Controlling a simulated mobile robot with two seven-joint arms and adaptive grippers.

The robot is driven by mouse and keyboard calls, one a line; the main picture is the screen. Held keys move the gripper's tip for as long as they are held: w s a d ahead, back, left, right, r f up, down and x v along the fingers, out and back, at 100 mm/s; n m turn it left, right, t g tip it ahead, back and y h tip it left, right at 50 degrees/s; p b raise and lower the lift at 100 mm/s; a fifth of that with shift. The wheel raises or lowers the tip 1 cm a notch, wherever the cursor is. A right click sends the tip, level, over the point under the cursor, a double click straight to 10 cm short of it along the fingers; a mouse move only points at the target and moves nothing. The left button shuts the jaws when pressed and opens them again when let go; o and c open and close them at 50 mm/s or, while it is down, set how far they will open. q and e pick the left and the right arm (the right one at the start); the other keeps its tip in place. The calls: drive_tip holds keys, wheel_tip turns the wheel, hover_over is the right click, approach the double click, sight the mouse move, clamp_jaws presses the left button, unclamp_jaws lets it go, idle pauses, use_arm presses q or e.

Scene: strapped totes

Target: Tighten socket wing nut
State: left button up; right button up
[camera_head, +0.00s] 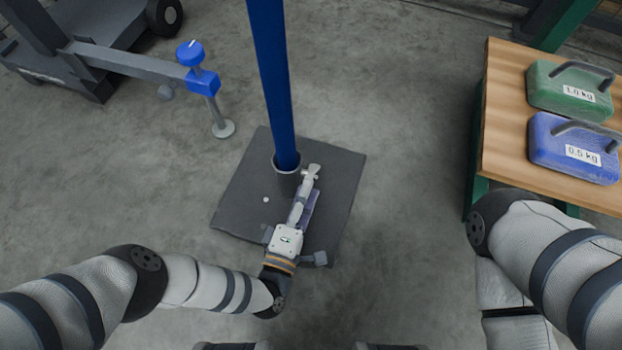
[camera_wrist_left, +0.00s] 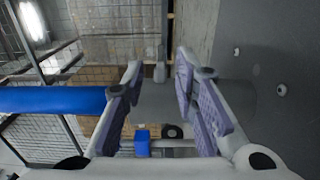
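A blue pole (camera_head: 272,80) stands upright in a short grey socket (camera_head: 287,168) on a dark square base plate (camera_head: 245,195). My left gripper (camera_head: 311,172) reaches in from the front, its fingertips close beside the socket's right side. In the left wrist view, the pole (camera_wrist_left: 50,100) lies sideways and the socket (camera_wrist_left: 152,100) shows behind the spread fingers. A small grey piece (camera_wrist_left: 160,72) between the fingertips looks like the wing nut; I cannot tell whether a finger touches it. The fingers hide the wing nut in the head view. My right gripper is out of view.
A grey wheeled frame with a blue-knobbed foot (camera_head: 203,82) stands at the upper left. The concrete floor around the plate is clear.

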sight(314, 172)
use_arm(q)
drive_tip(key=b+x, duration=0.1)
drive_tip(key=x, duration=0.2)
drive_tip(key=shift+w+d, duration=0.1)
drive_tip(key=shift+w, duration=0.2)
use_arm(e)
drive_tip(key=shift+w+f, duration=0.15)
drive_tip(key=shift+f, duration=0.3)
use_arm(q)
clamp_jaws()
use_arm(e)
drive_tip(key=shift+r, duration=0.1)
